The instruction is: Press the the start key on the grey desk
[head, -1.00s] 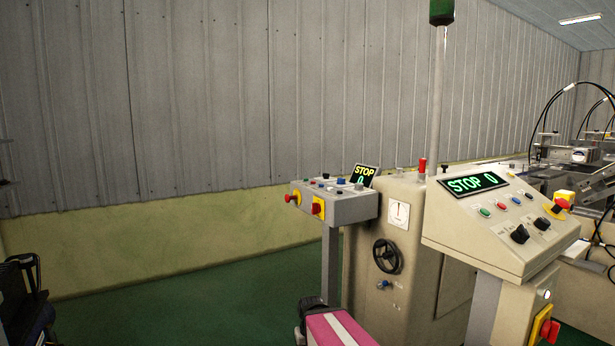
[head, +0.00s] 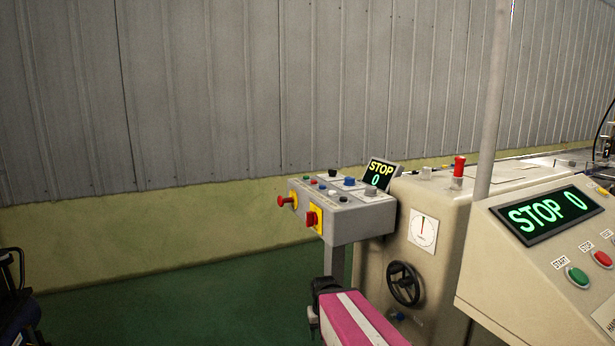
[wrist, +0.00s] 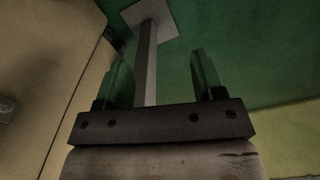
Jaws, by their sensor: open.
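The grey desk (head: 352,224) is a small box-shaped panel on a post, left of the cream machine in the head view. My gripper (wrist: 161,78) is open and empty in the wrist view, pointing down toward the post (wrist: 146,60) and floor. In the head view my pink arm is low, in front of and below the desk.
Two red knobs on yellow plates (head: 316,226) stick out from the desk's front. The cream machine (head: 440,215) with a handwheel (head: 404,284) stands right of it. A larger cream console (head: 520,270) has its own START and STOP keys.

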